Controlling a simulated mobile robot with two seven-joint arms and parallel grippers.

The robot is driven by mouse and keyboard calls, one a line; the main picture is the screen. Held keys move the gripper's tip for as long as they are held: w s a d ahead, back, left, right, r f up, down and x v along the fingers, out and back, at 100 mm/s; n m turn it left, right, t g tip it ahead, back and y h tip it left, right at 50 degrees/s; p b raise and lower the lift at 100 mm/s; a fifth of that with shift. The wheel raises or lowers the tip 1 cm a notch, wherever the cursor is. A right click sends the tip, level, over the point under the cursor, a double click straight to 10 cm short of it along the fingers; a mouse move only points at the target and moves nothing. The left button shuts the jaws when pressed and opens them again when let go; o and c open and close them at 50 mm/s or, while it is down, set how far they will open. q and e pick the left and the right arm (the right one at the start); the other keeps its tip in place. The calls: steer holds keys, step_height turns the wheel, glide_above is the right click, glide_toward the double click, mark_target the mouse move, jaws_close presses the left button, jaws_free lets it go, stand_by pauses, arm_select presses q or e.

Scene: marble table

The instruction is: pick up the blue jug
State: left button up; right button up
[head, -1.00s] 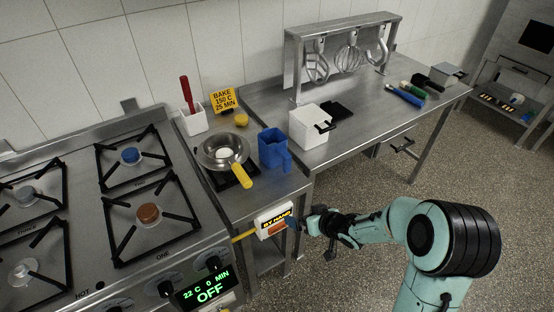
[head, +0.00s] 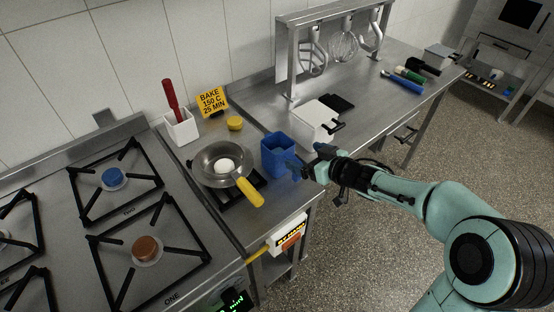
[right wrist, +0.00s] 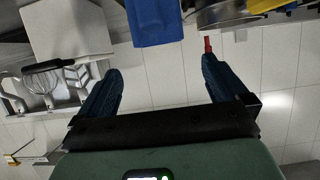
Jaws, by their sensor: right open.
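The blue jug (head: 277,154) stands upright on the steel counter, just right of a pan, its handle side facing my right gripper. My right gripper (head: 304,163) is open and empty, close to the jug's right side in the head view. In the right wrist view the jug (right wrist: 155,22) shows at the top edge, partly cut off, beyond and between the two spread fingers (right wrist: 161,72). I cannot tell whether a fingertip touches the handle. My left gripper is not in view.
A pan (head: 217,169) with a white egg-like thing and a yellow handle (head: 249,192) sits left of the jug. A white box (head: 315,121) with a black handle stands behind right. A yellow sign (head: 212,101) and white holder (head: 181,128) stand at the back. The stove is at left.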

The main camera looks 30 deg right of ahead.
mark_target(287, 150)
steer(key=x, duration=0.5)
steer(key=shift+f+b, duration=0.2)
steer(key=shift+b, duration=0.2)
steer(key=x, duration=0.2)
steer(key=b+x, duration=0.1)
steer(key=x, duration=0.1)
steer(key=shift+w+d+f, duration=0.1)
steer(key=shift+w+f, duration=0.1)
steer(key=shift+f, duration=0.3)
steer(key=shift+w+f, duration=0.1)
steer(key=shift+w, duration=0.3)
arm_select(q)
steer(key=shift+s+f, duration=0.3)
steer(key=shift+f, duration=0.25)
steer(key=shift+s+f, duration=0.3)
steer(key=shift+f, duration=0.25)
arm_select(e)
steer(key=c, duration=1.5)
steer(key=shift+o, duration=0.2)
